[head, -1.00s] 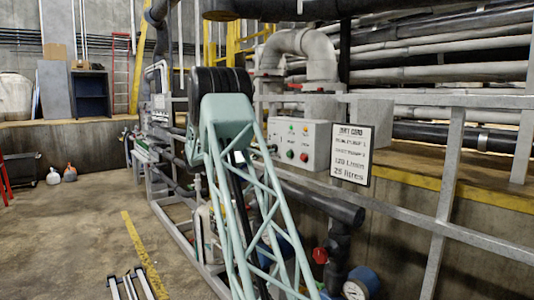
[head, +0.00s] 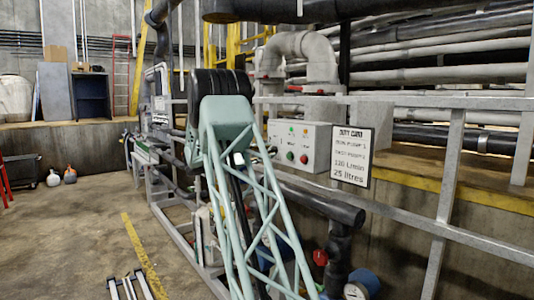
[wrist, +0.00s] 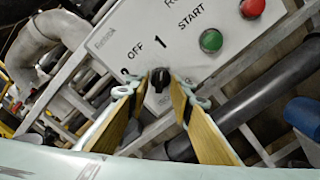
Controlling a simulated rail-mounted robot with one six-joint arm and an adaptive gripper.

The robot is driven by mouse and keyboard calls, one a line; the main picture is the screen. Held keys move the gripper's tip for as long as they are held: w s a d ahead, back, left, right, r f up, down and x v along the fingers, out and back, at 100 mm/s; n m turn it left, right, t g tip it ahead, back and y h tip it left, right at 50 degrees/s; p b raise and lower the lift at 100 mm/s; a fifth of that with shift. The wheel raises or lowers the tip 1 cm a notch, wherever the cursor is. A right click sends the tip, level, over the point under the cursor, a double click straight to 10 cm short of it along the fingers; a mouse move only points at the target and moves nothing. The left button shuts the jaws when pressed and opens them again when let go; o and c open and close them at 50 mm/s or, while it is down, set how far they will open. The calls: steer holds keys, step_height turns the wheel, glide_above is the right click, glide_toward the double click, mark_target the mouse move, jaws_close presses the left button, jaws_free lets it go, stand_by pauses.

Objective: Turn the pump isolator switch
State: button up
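The isolator switch is a small black rotary knob (wrist: 159,77) on the light grey control box (wrist: 185,45), below the printed "OFF" and "1". The box also shows in the head view (head: 312,140). In the wrist view my gripper (wrist: 155,89) is open, with its two yellow-brown fingers on either side of the knob. A gap shows between the fingertips and the knob; I cannot tell the depth or whether anything touches. The knob's exact pointing is unclear. In the head view my arm hides the gripper.
A green START button (wrist: 211,40) and a red button (wrist: 252,8) sit right of the knob. A metal railing (head: 430,221) and a white duty card sign (head: 352,155) stand beside the box. A dark pipe (head: 318,203) runs below it.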

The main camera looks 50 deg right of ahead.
steer(key=v, duration=1.1)
steer(key=shift+a, duration=0.4)
steer(key=shift+a, duration=0.1)
stand_by(0.3)
steer(key=s+a+m+t+y, duration=0.15)
steer(key=s+a+y, duration=0.25)
steer(key=s+a, duration=0.7)
steer(key=s+a+m+t+y, duration=0.1)
steer(key=s+a+t+y, duration=0.15)
steer(key=s+a, duration=0.9)
steer(key=s+a+f+t+y, duration=0.1)
steer(key=s+a+f+y, duration=0.2)
steer(key=s+a, duration=0.4)
steer(key=s+a+f+m+t+y, duration=0.1)
steer(key=s+a, duration=0.6)
steer(key=a, duration=1.4)
steer(key=s+a+f+m+t+y, duration=0.1)
steer(key=s+a+f+t+y, duration=0.2)
steer(key=a, duration=1.1)
steer(key=s+f+y, duration=0.3)
steer(key=s, duration=0.2)
steer(key=shift+a+y, duration=0.3)
steer(key=shift+y, duration=0.05)
